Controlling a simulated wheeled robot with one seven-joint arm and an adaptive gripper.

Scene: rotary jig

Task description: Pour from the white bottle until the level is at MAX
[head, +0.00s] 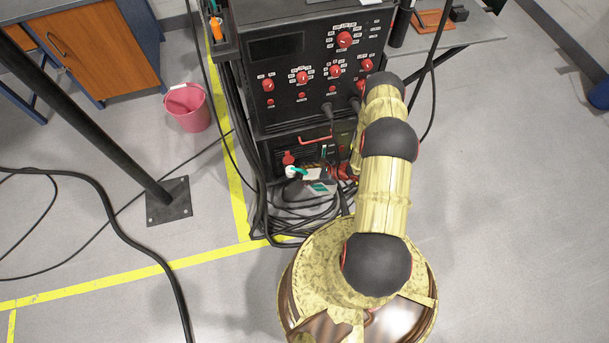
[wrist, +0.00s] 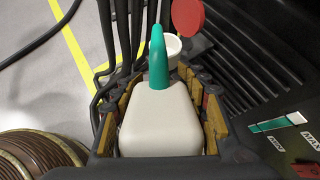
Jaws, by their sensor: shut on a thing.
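The white bottle (wrist: 160,120) with its green spout (wrist: 158,60) is held between the fingers of my gripper (wrist: 160,125). Its spout also shows in the head view (head: 299,170). The spout points at the white filler neck (wrist: 174,46) and overlaps its left side; I cannot tell whether the tip is inside. The neck also shows in the head view (head: 290,172). A round red cap (wrist: 188,16) stands open beside the neck. The level gauge (wrist: 278,123) shows a green stretch with a pale end towards the MAX label (wrist: 311,138). Any flowing liquid is hidden.
The black machine (head: 305,75) with red knobs stands above the filler. Cables (head: 285,235) lie around its base. A pink bucket (head: 187,107) stands on the floor to the left. A black post (head: 105,130) is farther left.

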